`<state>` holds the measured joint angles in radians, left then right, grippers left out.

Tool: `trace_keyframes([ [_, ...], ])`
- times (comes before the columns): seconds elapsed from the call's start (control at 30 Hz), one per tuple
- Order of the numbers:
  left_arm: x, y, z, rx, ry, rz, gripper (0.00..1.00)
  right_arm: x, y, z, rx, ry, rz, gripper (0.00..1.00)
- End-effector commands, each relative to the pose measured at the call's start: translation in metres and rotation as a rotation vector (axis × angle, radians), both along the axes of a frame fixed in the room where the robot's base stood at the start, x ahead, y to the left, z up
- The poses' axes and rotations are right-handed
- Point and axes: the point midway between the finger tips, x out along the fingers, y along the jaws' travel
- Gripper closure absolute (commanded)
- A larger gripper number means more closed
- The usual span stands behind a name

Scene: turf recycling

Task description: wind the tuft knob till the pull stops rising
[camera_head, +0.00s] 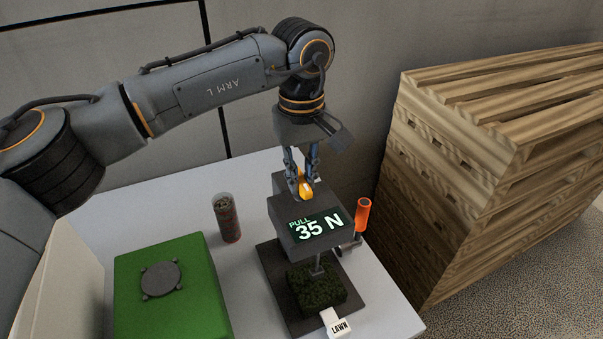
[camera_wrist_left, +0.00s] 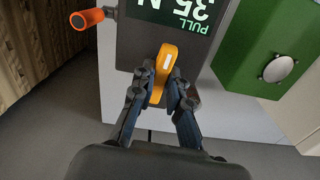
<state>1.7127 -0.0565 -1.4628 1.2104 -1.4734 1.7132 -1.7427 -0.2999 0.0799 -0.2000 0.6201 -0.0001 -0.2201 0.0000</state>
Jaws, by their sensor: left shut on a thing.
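The tuft knob (camera_head: 305,189) is orange and sits on top of the grey tester (camera_head: 283,210). It also shows in the left wrist view (camera_wrist_left: 163,72), with a pale mark on it. My left gripper (camera_wrist_left: 158,92) is shut on the knob, one finger on each side; the head view shows it (camera_head: 303,183) coming down from above. The pull display (camera_head: 316,227) reads 35 N. Below it a dark green turf piece (camera_head: 317,287) sits on the tester's base, under a thin rod. My right gripper is not in view.
An orange handle (camera_head: 362,215) sticks up at the tester's right. A clear cylinder with dark contents (camera_head: 227,218) and a green box with a grey round cap (camera_head: 185,255) stand to the left. A tag reading LAWN (camera_head: 338,325) lies in front. Stacked pallets (camera_head: 470,150) stand right of the table.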

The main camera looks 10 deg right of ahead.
Motion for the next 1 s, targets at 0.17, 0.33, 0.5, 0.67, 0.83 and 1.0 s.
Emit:
trace_keyframes([
  [0.17, -0.0025, 0.0005, -0.0052, 0.007, 0.010, -0.068, 1.00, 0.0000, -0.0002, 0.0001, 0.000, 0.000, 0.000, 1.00],
  [0.33, -0.0025, 0.0004, -0.0052, 0.007, 0.010, -0.097, 1.00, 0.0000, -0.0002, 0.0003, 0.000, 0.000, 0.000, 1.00],
  [0.5, -0.0026, 0.0004, -0.0053, 0.006, 0.011, -0.104, 1.00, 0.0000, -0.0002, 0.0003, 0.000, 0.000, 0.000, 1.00],
  [0.67, -0.0026, 0.0004, -0.0053, 0.006, 0.011, -0.104, 1.00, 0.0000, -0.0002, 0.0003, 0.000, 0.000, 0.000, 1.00],
  [0.83, -0.0025, 0.0004, -0.0052, 0.006, 0.011, -0.103, 0.73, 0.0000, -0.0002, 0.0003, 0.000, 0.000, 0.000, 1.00],
  [1.0, -0.0020, 0.0002, -0.0041, 0.004, 0.009, -0.102, 0.62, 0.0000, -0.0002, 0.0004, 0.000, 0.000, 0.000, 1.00],
])
